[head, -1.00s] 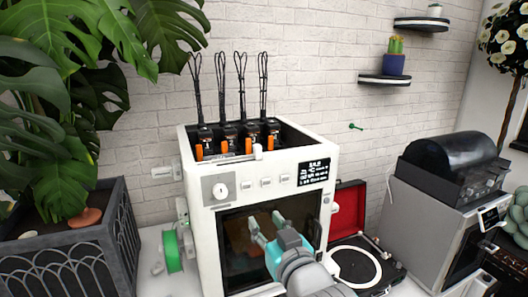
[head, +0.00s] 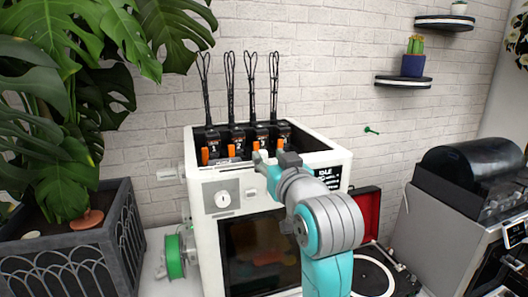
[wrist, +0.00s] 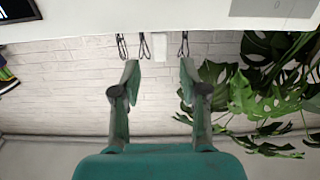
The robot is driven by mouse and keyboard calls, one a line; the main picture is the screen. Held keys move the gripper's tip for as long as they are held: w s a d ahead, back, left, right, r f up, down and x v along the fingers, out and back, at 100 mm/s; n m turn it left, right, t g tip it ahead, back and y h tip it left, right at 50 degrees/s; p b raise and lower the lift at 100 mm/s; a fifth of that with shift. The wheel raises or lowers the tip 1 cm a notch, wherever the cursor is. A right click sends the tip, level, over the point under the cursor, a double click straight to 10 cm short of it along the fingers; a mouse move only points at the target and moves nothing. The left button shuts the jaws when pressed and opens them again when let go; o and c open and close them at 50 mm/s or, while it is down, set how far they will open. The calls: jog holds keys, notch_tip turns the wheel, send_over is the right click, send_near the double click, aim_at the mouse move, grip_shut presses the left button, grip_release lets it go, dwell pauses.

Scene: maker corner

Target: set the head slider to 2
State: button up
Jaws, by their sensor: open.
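The white printer (head: 207,262) stands on the table with several black tool heads (head: 235,139) with orange parts along its top. In the wrist view, which is upside down, a small white block, seemingly the head slider (wrist: 168,49), sticks out from the printer's edge. My gripper (head: 272,160) is at the printer's upper front edge, in front of the right-hand tool heads. In the wrist view its two fingers (wrist: 158,72) are open and empty, with the block between and beyond their tips; contact cannot be told. In the head view my gripper hides most of the slider area.
A dial (head: 222,199) and a dark screen (head: 327,176) sit on the printer's front. A potted plant (head: 88,246) stands left, beside a green spool (head: 175,256). A red-lidded turntable (head: 366,213) and a grey machine (head: 425,235) stand right.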

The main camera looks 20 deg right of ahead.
aim_at(265, 153)
jog(key=shift+w, duration=2.35)
grip_shut()
